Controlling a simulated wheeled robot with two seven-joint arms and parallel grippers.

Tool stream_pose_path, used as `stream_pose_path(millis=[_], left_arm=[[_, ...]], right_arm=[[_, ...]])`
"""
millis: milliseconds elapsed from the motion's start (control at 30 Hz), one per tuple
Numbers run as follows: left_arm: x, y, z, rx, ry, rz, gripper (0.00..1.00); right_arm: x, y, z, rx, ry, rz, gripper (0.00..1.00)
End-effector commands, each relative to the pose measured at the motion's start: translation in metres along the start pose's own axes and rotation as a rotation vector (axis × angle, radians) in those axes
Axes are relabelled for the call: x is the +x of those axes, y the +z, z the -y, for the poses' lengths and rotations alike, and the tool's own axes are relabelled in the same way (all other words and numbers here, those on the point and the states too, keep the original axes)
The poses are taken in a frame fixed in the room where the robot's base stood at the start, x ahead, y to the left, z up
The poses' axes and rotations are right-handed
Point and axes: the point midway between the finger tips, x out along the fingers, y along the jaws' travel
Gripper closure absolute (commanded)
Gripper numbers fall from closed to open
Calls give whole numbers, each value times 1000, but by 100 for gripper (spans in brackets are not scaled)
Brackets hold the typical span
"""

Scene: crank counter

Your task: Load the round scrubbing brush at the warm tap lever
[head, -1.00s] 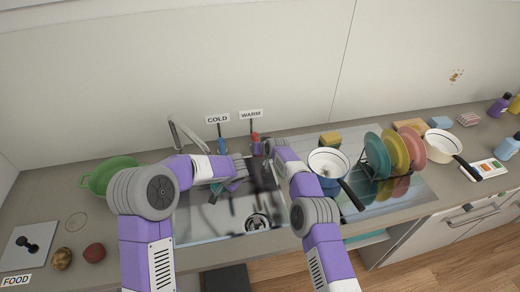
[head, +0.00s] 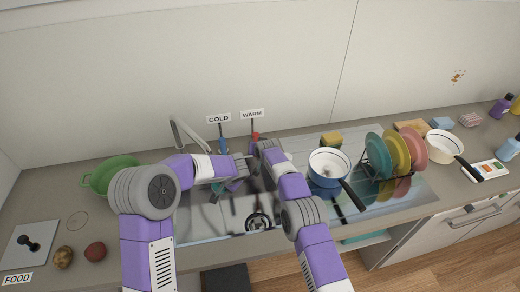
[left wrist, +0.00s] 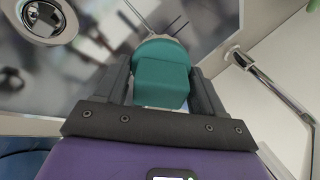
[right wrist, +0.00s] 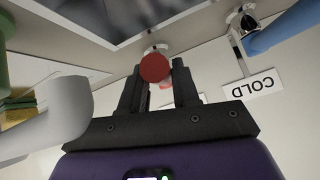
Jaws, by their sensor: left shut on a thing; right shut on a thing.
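The warm tap lever, with a red end (head: 256,136), stands under the WARM sign at the back of the sink. My right gripper (head: 262,147) is at it; in the right wrist view the red end (right wrist: 154,68) sits between the fingertips (right wrist: 158,78), and the gripper is shut on it. My left gripper (head: 246,165) is over the sink, left of and in front of the lever. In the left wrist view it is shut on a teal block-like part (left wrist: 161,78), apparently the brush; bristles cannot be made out. My arms hide much of the sink.
The blue cold lever (head: 222,144) stands just left of the warm one, and the grey faucet (head: 188,135) is further left. A green colander (head: 112,172) is on the left.

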Motion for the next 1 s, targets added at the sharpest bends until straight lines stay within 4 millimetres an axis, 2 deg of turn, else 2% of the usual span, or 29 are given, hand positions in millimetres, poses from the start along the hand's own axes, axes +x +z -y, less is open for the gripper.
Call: stream_pose_path(millis=[367, 400, 533, 1000], left_arm=[[0, 0, 0, 0, 0, 0, 55], [0, 0, 0, 0, 0, 0, 55], [0, 0, 0, 0, 0, 0, 55], [0, 0, 0, 0, 0, 0, 55]], right_arm=[[0, 0, 3, 12, 11, -5, 100], [0, 0, 3, 12, 11, -5, 66], [0, 0, 3, 12, 11, -5, 48], [-6, -1, 3, 11, 12, -5, 48]])
